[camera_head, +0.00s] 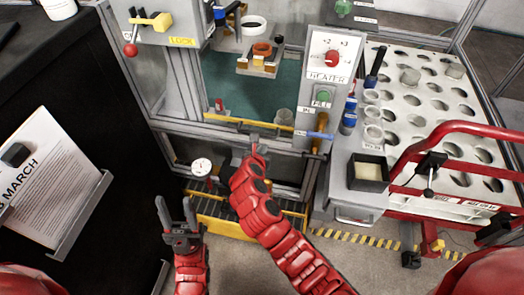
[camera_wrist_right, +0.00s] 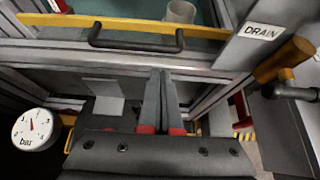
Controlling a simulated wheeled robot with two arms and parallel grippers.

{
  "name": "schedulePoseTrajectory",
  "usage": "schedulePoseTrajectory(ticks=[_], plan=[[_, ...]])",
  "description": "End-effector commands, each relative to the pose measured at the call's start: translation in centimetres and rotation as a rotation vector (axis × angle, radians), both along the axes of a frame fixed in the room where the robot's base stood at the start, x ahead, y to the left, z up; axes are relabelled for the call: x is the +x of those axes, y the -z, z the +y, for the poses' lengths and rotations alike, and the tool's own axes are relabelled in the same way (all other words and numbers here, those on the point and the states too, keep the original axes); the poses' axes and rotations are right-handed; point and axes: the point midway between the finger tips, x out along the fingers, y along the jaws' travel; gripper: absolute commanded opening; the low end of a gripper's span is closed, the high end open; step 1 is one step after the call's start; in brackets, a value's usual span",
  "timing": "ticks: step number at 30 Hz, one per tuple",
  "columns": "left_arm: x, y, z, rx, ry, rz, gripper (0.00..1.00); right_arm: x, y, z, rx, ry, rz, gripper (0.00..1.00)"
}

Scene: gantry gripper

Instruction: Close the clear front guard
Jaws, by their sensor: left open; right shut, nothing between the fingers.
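The clear front guard shows mainly as a yellow edge bar (camera_head: 240,121) across the front of the machine opening; its clear pane is hard to make out. In the right wrist view the yellow bar (camera_wrist_right: 208,49) carries a dark handle (camera_wrist_right: 136,46). My right gripper (camera_head: 260,146) is shut and empty, just below the bar in the head view. In the right wrist view its fingertips (camera_wrist_right: 160,72) point at the frame beneath the handle, apart from the handle. My left gripper (camera_head: 178,206) is open and empty, low and left, in front of the machine.
A round gauge (camera_head: 201,167) sits below the frame, left of my right gripper. A DRAIN valve handle (camera_head: 318,135) and heater panel (camera_head: 330,55) stand at right. Beyond is a white rack (camera_head: 425,95) with round holes.

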Motion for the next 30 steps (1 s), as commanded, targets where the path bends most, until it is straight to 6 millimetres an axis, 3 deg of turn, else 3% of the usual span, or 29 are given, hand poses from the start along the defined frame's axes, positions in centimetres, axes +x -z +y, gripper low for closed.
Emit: schedulePoseTrajectory(ticks=[10,25,30], plan=[[0.0,0.5,0.0,0.0,0.0,0.0,0.5,4.2,2.7,-1.1,0.001,0.001,0.001,0.0],[0.0,0.5,0.0,0.0,0.0,0.0,0.5,4.9,3.1,-1.3,0.001,-0.002,0.0,0.0],[0.0,-0.5,0.0,0.0,0.0,0.0,0.5,4.9,2.2,-1.3,0.001,-0.002,0.0,0.0]])
